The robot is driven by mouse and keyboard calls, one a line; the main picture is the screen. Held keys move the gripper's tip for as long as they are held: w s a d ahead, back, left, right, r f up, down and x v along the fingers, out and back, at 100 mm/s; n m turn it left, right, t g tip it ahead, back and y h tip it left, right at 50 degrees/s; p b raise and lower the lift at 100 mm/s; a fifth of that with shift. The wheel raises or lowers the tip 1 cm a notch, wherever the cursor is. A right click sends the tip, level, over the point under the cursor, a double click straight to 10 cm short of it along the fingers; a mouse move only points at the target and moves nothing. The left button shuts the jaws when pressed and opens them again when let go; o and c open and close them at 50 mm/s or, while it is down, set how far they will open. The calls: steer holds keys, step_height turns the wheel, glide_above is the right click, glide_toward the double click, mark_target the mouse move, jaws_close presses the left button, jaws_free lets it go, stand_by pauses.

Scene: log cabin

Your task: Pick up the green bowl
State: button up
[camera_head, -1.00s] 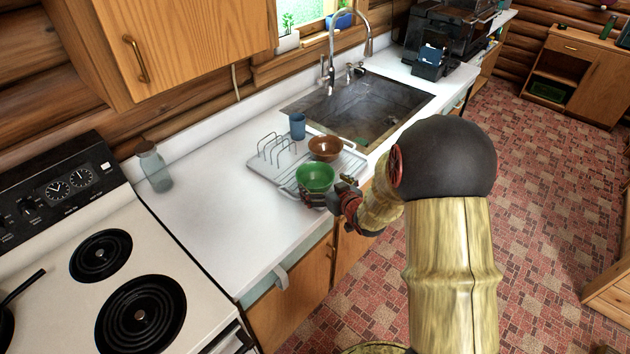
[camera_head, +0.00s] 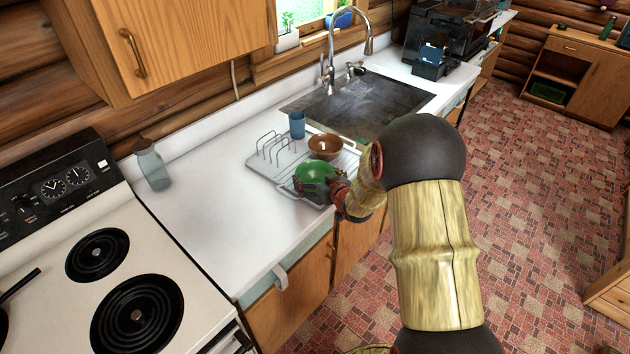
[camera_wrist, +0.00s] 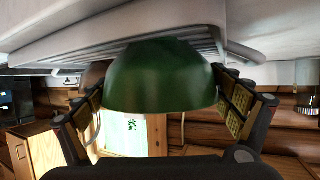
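The green bowl (camera_head: 312,171) sits at the front of the dish rack (camera_head: 262,181) on the counter. It looks tilted in the head view, with my gripper hiding part of its right side. In the wrist view, which is turned upside down, the bowl (camera_wrist: 160,80) fills the space between my fingers. My gripper (camera_wrist: 158,88) has its fingers spread wide, one on each side of the bowl. The fingertips are close to its sides; whether they touch is hard to tell. The head view also shows my gripper (camera_head: 328,184) at the bowl's right.
A brown bowl (camera_head: 325,146) stands right behind the green one, and a blue cup (camera_head: 297,125) stands behind the rack. The sink (camera_head: 365,103) lies beyond. A glass bottle (camera_head: 152,166) and the stove (camera_head: 150,270) are left. Counter left of the rack is clear.

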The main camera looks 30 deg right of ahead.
steer(key=c, duration=0.8)
steer(key=shift+c, duration=0.2)
